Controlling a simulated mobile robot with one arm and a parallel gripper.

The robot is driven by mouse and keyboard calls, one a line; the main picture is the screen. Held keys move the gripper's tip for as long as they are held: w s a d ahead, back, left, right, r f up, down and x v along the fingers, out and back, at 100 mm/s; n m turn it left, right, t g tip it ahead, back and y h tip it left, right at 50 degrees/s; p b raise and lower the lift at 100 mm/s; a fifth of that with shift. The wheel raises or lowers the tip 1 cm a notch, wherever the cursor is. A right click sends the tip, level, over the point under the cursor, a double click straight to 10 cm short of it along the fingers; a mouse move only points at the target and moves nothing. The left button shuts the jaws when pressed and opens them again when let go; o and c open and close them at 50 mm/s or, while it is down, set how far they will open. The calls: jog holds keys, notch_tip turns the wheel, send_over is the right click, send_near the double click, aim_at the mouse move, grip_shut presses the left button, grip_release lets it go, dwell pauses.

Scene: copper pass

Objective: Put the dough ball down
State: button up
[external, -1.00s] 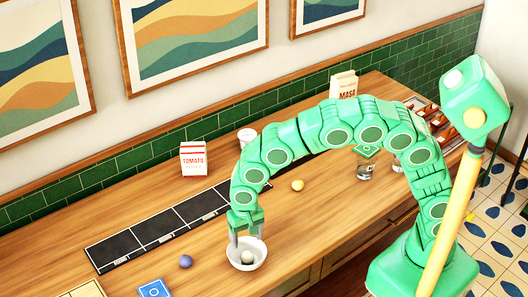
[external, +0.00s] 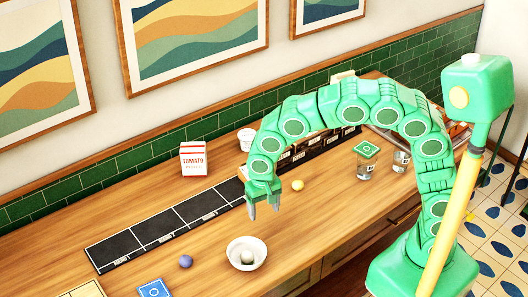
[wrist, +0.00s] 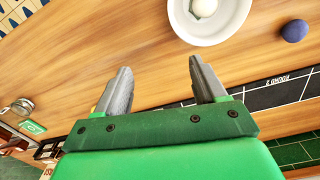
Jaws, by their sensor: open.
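A pale dough ball (external: 247,257) rests inside a white bowl (external: 261,246) near the front of the counter. In the wrist view the ball (wrist: 204,7) is partly cut off by the top edge, and the bowl (wrist: 236,27) shows beyond the fingers. My gripper (external: 264,210) is open and empty, above the counter, behind and a little right of the bowl. Its two fingers stand apart in the wrist view (wrist: 160,70) with only bare wood between them.
A blue ball (external: 185,262) lies left of the bowl, and a yellow ball (external: 297,185) lies right of my gripper. A black marked strip (external: 160,228) runs behind. A tomato carton (external: 194,159) and a white tub (external: 246,138) stand at the back. Glass jars (external: 364,171) stand right.

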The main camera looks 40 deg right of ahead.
jog(key=s+d+r+g, duration=0.1)
jog(key=s+d+r, duration=0.15)
jog(key=d, duration=1.05)
jog(key=s+d+r, duration=0.1)
jog(key=d+r, duration=0.2)
jog(key=d, duration=1)
jog(key=s+d+n, duration=0.2)
jog(key=s+d, duration=1.2)
jog(key=s, duration=0.2)
jog(key=shift+d+f+g, duration=0.2)
jog(key=shift+d+g, duration=0.05)
jog(key=shift+g, duration=0.15)
